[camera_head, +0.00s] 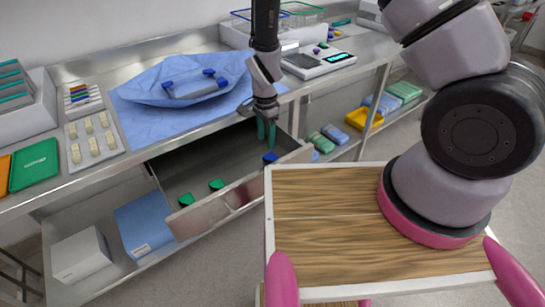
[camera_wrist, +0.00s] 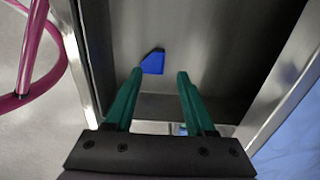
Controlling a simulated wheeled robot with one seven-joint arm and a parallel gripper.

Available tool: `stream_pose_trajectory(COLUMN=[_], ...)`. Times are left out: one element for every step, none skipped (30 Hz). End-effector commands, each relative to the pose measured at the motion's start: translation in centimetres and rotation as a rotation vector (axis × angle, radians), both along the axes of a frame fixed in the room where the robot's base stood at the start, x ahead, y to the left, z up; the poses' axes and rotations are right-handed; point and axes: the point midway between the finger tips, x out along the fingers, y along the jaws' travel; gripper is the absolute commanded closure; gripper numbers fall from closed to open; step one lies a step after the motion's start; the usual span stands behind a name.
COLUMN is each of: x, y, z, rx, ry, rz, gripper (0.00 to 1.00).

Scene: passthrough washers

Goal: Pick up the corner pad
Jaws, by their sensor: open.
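A small blue corner pad (camera_head: 270,157) lies in the open metal drawer, near its right end by the front wall. It also shows in the wrist view (camera_wrist: 153,61), flat on the drawer floor beyond the fingertips. Two green pads of similar size, one in the middle (camera_head: 217,184) and one at the left front (camera_head: 186,200), lie in the same drawer. My gripper (camera_head: 266,140) points down into the drawer's right end, close to the blue pad. Its green fingers (camera_wrist: 160,73) are apart with nothing between them.
The drawer's front wall (camera_head: 240,196) and side walls surround the gripper closely. The steel counter above holds a blue cloth (camera_head: 150,116), a white tray (camera_head: 92,140) and a scale (camera_head: 318,60). My wood-topped base stands in front of the drawer.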

Motion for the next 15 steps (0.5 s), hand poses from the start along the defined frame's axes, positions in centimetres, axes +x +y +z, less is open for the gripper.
stream_pose_trajectory(x=[-0.1, -0.1, -0.1, 0.0, 0.0, 0.0, 0.0, 0.0, 0.0, 0.0, 0.0, 0.0, 0.1, 0.1, 0.1], y=[0.0, 0.0, 0.0, 0.0, 0.0, 0.0, -0.1, -0.1, -0.1, -0.1, -0.1, -0.2, -0.2, -0.2, -0.2], z=[-0.8, -1.1, -1.5, -1.7, -1.8, -2.0, -2.3, -2.6, -3.1, -3.6, -4.1, -4.8, -5.2, -5.6, -6.1], rx=[-0.002, -0.001, 0.0, 0.0, 0.0, 0.0, 0.0, 0.0, 0.0, 0.0, 0.0, -0.001, -0.001, -0.001, -0.001], ry=[0.002, 0.003, 0.002, 0.001, 0.001, 0.001, 0.001, 0.002, 0.002, 0.002, 0.002, 0.004, 0.003, 0.003, 0.003], rz=[0.0, 0.0, 0.001, 0.001, 0.001, 0.001, 0.001, 0.001, 0.001, 0.001, 0.001, 0.001, 0.001, 0.002, 0.002], gripper=[0.45, 0.45, 0.45, 0.45, 0.45, 0.45, 0.45, 0.45, 0.45, 0.45, 0.45, 0.45, 0.45, 0.45, 0.45])
